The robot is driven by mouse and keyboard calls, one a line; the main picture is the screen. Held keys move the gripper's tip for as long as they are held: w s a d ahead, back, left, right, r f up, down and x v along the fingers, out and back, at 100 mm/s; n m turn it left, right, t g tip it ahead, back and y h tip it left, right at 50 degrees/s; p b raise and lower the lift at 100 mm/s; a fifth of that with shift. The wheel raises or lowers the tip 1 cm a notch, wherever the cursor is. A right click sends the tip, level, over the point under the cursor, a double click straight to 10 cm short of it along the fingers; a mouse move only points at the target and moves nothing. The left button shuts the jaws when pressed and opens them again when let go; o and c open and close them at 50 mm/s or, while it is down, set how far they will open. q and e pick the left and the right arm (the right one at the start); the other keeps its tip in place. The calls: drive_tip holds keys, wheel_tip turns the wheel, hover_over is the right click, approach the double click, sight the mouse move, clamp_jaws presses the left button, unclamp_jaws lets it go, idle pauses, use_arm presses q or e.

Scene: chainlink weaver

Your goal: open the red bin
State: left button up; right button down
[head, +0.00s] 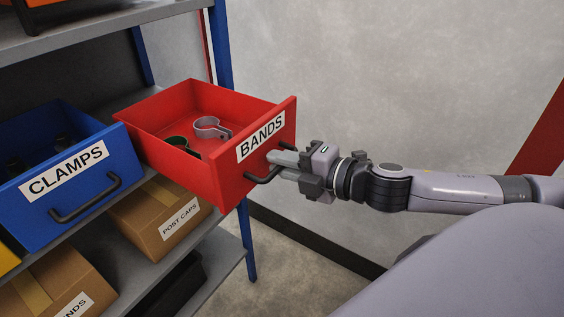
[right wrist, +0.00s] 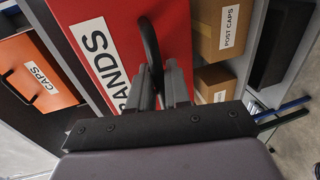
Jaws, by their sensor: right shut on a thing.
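The red bin (head: 215,180), labelled BANDS, is pulled well out from the shelf, and its inside shows from above. A grey ring clamp (head: 211,127) and a dark green band (head: 181,143) lie in it. Its black handle (head: 263,174) is on the front face. My right gripper (head: 285,160) is shut on this handle. In the right wrist view, the fingers (right wrist: 160,80) close around the black handle (right wrist: 150,45) against the red front. My left gripper is not in view.
A blue bin (head: 60,215) labelled CLAMPS stands left of the red bin. Cardboard boxes, one labelled POST CAPS (head: 160,222), sit on the shelf below. A blue shelf post (head: 246,240) stands below the red bin. The floor to the right is clear.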

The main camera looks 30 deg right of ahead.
drive_tip(key=c, duration=1.3)
unclamp_jaws()
drive_tip(key=shift+c, duration=0.2)
drive_tip(key=p+v, duration=0.2)
drive_tip(key=v, duration=0.5)
drive_tip(key=shift+s, duration=0.1)
drive_tip(key=shift+d, duration=0.1)
